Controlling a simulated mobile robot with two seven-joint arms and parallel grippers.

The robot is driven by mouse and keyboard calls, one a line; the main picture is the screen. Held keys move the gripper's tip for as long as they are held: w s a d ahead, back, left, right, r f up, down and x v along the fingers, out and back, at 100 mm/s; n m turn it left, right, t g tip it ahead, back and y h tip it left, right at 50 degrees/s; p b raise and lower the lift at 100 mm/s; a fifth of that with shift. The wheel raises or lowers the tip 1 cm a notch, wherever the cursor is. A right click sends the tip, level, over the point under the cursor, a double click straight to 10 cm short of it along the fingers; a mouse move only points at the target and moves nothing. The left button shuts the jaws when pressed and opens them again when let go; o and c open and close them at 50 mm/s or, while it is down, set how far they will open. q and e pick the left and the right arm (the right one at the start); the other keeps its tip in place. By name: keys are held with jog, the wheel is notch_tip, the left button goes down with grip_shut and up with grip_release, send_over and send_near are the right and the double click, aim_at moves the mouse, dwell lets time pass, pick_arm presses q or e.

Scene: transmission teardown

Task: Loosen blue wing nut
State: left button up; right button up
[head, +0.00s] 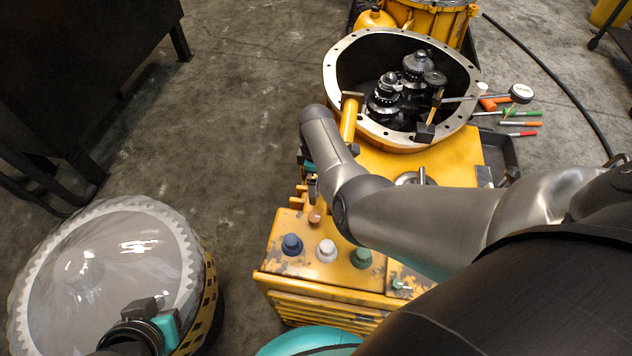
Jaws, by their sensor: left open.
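The only blue fitting I see is a dark blue nut (292,245), upright on the near top of the yellow machine housing (385,318). It looks like a rounded knob, and its wings are too small to make out. A white nut (326,250) and a green nut (361,257) stand in a row to its right. My left gripper (152,312) is open at the lower left, over a large grey dome and well apart from the blue nut. My right arm reaches across the housing. Its gripper (312,186) is mostly hidden behind the arm, just beyond the nuts.
An open round casing (342,62) holding dark gears stands at the back of the housing. A mallet and several coloured-handled tools (520,124) lie to its right. The grey dome (125,245) with a toothed rim fills the lower left. Bare floor (235,130) separates it from the machine.

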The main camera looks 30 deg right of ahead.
jog(key=c, duration=1.4)
